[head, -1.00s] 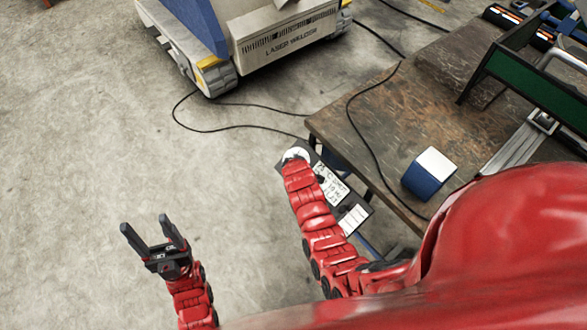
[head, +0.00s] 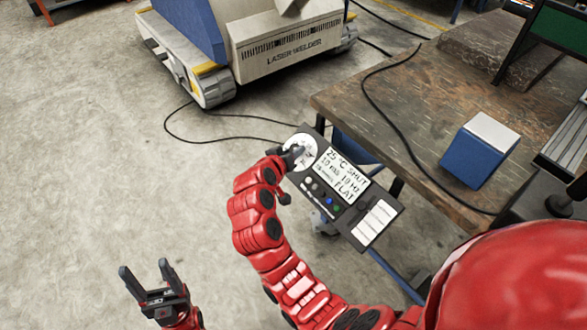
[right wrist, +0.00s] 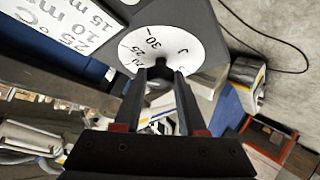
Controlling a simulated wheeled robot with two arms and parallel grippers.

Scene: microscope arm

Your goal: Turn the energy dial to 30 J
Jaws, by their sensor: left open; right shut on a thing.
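A dark control panel (head: 375,193) stands at the table's left edge in the head view. Its white round dial plate (head: 308,145) is at the upper left end. In the right wrist view the dial plate (right wrist: 182,42) shows "30" and "J" near its top, with other marks partly hidden by the fingers. My right gripper (head: 296,156) is at the dial, its fingers shut on the dark knob (right wrist: 158,74) in the plate's middle. A pointer mark on the knob cannot be made out. My left gripper (head: 150,272) is open and empty, low over the floor at left.
A wooden table (head: 440,100) with a blue and white box (head: 480,150) is at right. A laser welder (head: 290,45) stands behind. The floor at left is clear.

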